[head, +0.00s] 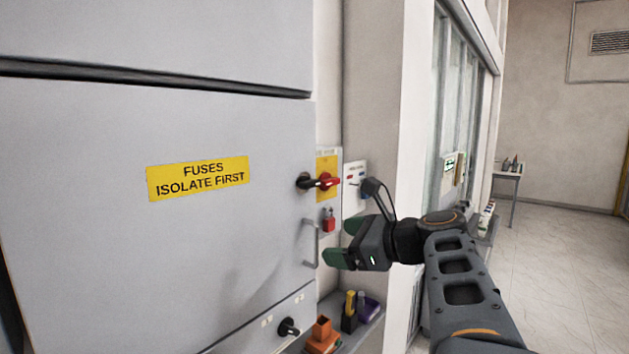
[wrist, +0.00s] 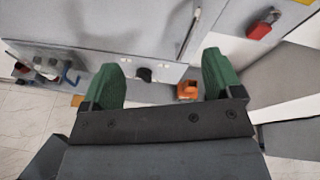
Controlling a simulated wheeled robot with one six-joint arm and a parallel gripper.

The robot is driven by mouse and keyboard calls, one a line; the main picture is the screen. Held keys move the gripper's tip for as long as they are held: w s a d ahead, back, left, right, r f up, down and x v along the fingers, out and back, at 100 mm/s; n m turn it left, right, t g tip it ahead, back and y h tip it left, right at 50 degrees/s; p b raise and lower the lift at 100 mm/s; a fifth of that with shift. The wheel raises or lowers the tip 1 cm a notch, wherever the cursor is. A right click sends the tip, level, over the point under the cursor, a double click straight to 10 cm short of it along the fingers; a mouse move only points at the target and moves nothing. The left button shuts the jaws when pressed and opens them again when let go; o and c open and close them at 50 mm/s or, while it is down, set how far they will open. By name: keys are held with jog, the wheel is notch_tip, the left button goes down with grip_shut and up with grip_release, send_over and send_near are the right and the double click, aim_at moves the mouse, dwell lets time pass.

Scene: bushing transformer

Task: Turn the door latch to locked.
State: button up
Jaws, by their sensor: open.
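Two black turning parts show on the grey cabinet (head: 220,250). A black handle (head: 305,181) is at the right edge of the door, beside a red switch handle (head: 328,181). A black knob (head: 288,327) is on the lower panel, with small pale labels near it. I cannot tell which is the door latch, nor read its position. In the wrist view the lower knob (wrist: 143,74) shows between and beyond the green fingers. My gripper (head: 343,242) is open and empty, in front of the cabinet's right edge, right of the grey pull handle (head: 312,243). It appears apart from everything.
A red padlock (head: 328,221) hangs under the switch; it also shows in the wrist view (wrist: 262,27). A ledge holds an orange block (head: 322,330) and a black and yellow item (head: 349,312). A wall and window frame stand right. Floor (head: 560,260) is clear at far right.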

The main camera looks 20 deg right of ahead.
aim_at(313, 185)
jog(key=d+r+m+t, duration=0.3)
jog(key=d+r+m, duration=0.15)
jog(key=r, duration=0.45)
jog(key=shift+y, duration=0.3)
jog(key=p+x, duration=0.4)
jog(key=x, duration=0.6)
jog(key=shift+w+a, duration=0.15)
jog(key=shift+w, duration=0.2)
jog(key=shift+x, duration=0.8)
jog(key=shift+f, duration=0.1)
jog(key=c, duration=0.9)
